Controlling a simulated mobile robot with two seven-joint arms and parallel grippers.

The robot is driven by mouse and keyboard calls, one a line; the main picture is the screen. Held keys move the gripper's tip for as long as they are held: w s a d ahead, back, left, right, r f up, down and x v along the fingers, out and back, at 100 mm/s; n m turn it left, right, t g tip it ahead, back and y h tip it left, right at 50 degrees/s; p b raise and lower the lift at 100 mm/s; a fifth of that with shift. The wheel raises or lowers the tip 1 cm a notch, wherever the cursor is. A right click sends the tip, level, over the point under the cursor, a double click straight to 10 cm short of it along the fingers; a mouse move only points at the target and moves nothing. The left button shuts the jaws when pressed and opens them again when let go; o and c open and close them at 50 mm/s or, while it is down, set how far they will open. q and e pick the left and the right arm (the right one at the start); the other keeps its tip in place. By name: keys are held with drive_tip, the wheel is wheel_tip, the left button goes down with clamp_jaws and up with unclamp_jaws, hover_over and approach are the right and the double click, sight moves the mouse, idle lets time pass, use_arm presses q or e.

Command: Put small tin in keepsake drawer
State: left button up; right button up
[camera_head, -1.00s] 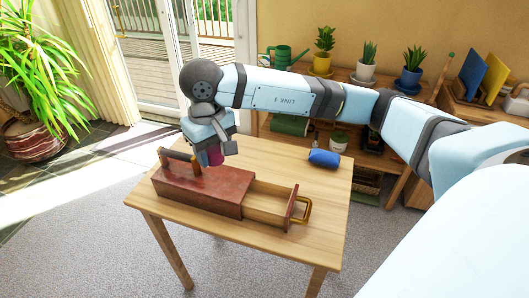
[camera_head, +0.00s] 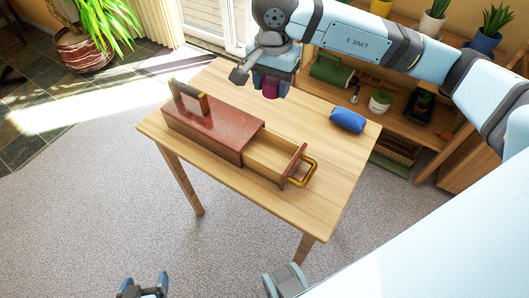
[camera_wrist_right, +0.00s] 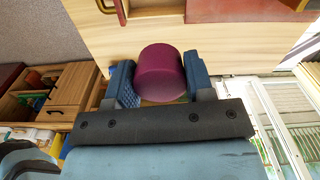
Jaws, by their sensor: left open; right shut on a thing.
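The small tin, a purple cylinder (camera_head: 270,88), is held between the fingers of my right gripper (camera_head: 272,84), above the table's far edge and behind the box. In the right wrist view the tin (camera_wrist_right: 161,72) sits between the two blue fingers (camera_wrist_right: 162,88). My left gripper (camera_head: 143,288) is open and empty at the bottom edge, away from the table.
A blue pouch (camera_head: 348,120) lies on the wooden table (camera_head: 325,190), right of the box. A shelf with potted plants (camera_head: 380,100) and a green watering can stands behind the table. The tabletop between drawer and pouch is clear.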

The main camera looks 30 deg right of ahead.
drive_tip(key=m, duration=0.2)
drive_tip(key=f+m, duration=0.1)
drive_tip(key=m, duration=0.4)
drive_tip(key=shift+s+a+f+m, duration=0.15)
drive_tip(key=shift+s+a+m, duration=0.05)
drive_tip(key=shift+s+m, duration=0.2)
drive_tip(key=m, duration=0.4)
drive_tip(key=shift+s+f+m, duration=0.15)
drive_tip(key=shift+f+m, duration=0.25)
drive_tip(key=m, duration=0.5)
drive_tip(key=shift+s+f, duration=0.15)
drive_tip(key=shift+f, duration=0.2)
drive_tip(key=m, duration=0.6)
approach(271, 160)
wheel_tip(271, 160, down, 7)
drive_tip(key=shift+f, duration=0.1)
